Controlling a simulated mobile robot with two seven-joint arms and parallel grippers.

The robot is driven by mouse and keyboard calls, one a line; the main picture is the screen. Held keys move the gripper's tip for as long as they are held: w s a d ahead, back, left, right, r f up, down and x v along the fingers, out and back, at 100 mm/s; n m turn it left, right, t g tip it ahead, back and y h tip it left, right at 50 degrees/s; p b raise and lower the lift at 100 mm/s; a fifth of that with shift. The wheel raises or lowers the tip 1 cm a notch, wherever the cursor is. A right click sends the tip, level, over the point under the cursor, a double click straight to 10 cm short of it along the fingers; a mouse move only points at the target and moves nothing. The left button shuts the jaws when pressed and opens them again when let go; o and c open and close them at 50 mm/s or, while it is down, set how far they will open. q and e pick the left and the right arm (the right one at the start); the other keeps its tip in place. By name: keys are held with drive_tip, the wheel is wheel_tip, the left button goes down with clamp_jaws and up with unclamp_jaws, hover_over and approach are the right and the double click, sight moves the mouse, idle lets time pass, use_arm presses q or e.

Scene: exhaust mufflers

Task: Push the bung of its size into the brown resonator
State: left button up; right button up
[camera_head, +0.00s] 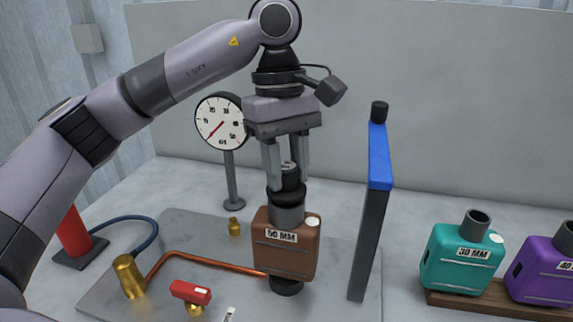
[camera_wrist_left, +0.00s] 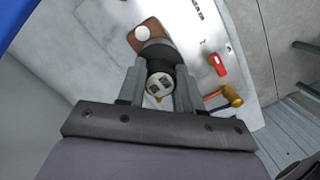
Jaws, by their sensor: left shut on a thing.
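The brown resonator (camera_head: 285,252), labelled what looks like 50 MM, stands upright on a black foot on the grey plate, its grey neck (camera_head: 287,216) facing up. My left gripper (camera_head: 289,180) points straight down above it, shut on a black bung (camera_head: 288,198). The bung is in line with the neck and meets its mouth; how deep it sits I cannot tell. In the left wrist view, the bung's pale marked top (camera_wrist_left: 160,84) shows between the fingers, with part of the brown resonator (camera_wrist_left: 146,33) beyond. My right gripper is not in view.
A blue-topped upright panel (camera_head: 379,155) stands close right of the resonator. A dial gauge (camera_head: 220,121) stands behind left. A copper pipe, red-handled valve (camera_head: 190,292) and brass fitting (camera_head: 129,276) lie front left. Teal (camera_head: 460,262) and purple (camera_head: 543,272) resonators sit on a wooden rack at right.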

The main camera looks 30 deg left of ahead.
sight(286, 165)
use_arm(q)
drive_tip(key=shift+f+b, duration=0.5)
drive_tip(key=shift+f, duration=0.1)
idle(0.3)
drive_tip(key=o, duration=1)
drive_tip(key=shift+o, duration=0.2)
drive_tip(key=shift+w+a+r+p, duration=0.1)
drive_tip(key=shift+a+r+p, duration=0.1)
drive_tip(key=shift+r, duration=1)
drive_tip(key=shift+w+a+r+p, duration=0.1)
drive_tip(key=shift+r+p, duration=0.15)
drive_tip(key=shift+r, duration=0.95)
drive_tip(key=shift+w+a+r+p, duration=0.1)
drive_tip(key=shift+a+r+p, duration=0.1)
drive_tip(key=shift+r, duration=1)
